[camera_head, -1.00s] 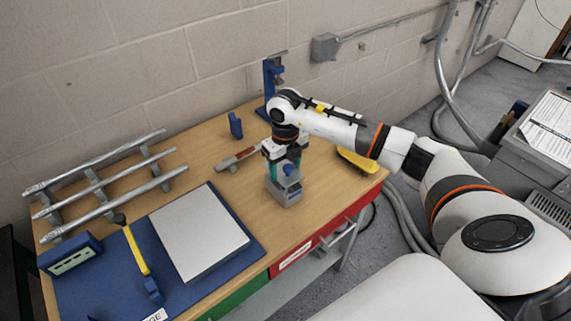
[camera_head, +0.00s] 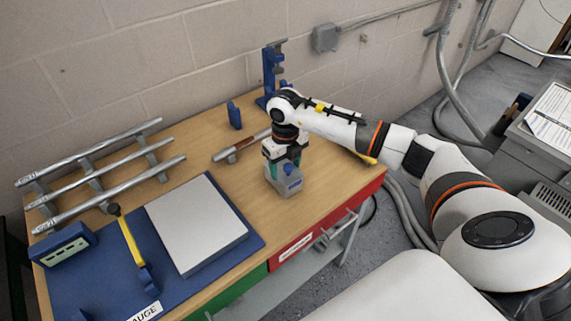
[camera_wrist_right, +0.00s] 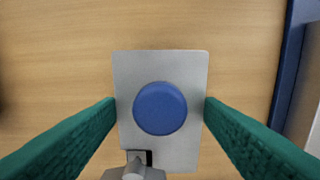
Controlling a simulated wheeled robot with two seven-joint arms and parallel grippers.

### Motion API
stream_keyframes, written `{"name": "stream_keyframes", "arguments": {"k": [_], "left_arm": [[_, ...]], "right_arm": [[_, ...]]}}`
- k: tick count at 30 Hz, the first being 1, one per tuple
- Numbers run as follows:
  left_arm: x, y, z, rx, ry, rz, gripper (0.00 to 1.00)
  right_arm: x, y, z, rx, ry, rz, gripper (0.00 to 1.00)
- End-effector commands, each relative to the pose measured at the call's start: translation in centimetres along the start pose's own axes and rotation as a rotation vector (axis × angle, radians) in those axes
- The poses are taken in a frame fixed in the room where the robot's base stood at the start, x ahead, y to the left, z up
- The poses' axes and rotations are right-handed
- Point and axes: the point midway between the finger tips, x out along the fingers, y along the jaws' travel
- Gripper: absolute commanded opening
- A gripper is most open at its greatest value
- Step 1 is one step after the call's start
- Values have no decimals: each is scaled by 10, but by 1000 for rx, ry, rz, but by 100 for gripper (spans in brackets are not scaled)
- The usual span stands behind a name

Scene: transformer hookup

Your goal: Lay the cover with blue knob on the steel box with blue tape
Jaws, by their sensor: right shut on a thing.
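The cover (camera_wrist_right: 181,70) is a grey rectangular plate with a round blue knob (camera_wrist_right: 160,108) in its middle. My right gripper (camera_wrist_right: 160,108) is shut on the cover, one teal finger at each side edge. In the wrist view the cover hides most of what is below. My left gripper is not in view.
A blue stand (camera_head: 270,68) is behind. A white slab (camera_head: 196,225) on a blue mat (camera_head: 110,270), a yellow-handled tool (camera_head: 130,241) and a metal pipe rack (camera_head: 100,172) occupy the left. Bare wood surrounds the box.

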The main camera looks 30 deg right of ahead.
Motion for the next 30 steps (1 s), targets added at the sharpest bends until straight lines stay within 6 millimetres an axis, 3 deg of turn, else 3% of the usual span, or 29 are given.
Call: {"name": "stream_keyframes", "arguments": {"k": [1,6,17,30], "left_arm": [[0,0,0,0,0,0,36],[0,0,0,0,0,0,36],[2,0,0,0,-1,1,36],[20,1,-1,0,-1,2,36]], "right_arm": [[0,0,0,0,1,0,63],[0,0,0,0,1,0,87],[-7,0,-1,0,3,0,87],[-91,0,-1,0,5,0,87]]}}
